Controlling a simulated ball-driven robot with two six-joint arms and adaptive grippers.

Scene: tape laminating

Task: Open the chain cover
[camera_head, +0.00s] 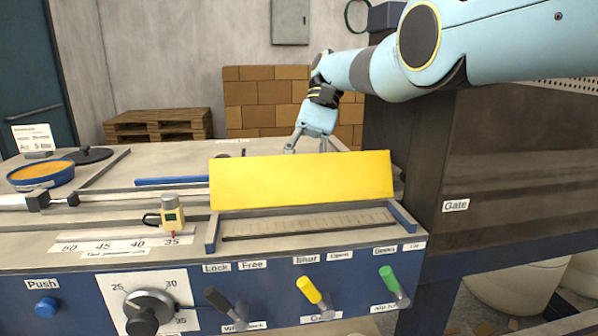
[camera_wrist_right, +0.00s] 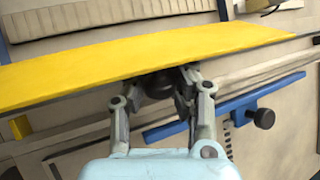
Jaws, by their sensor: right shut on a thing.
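The yellow chain cover (camera_head: 300,181) is tilted up at the middle of the machine in the head view, with the recessed chain track (camera_head: 315,222) showing in front of it. My right gripper (camera_head: 318,148) comes from the upper right and reaches down behind the cover. In the wrist view the cover (camera_wrist_right: 130,68) crosses the picture, and my right gripper (camera_wrist_right: 160,82) is shut on a dark round knob at the cover's edge, partly hidden between the fingers. My left gripper is in neither view.
The front panel holds a black lever (camera_head: 225,305), a yellow lever (camera_head: 308,290) and a green lever (camera_head: 390,280). A small yellow-grey device (camera_head: 172,212) stands left of the cover. A dark cabinet marked Gate (camera_head: 500,190) stands close on the right.

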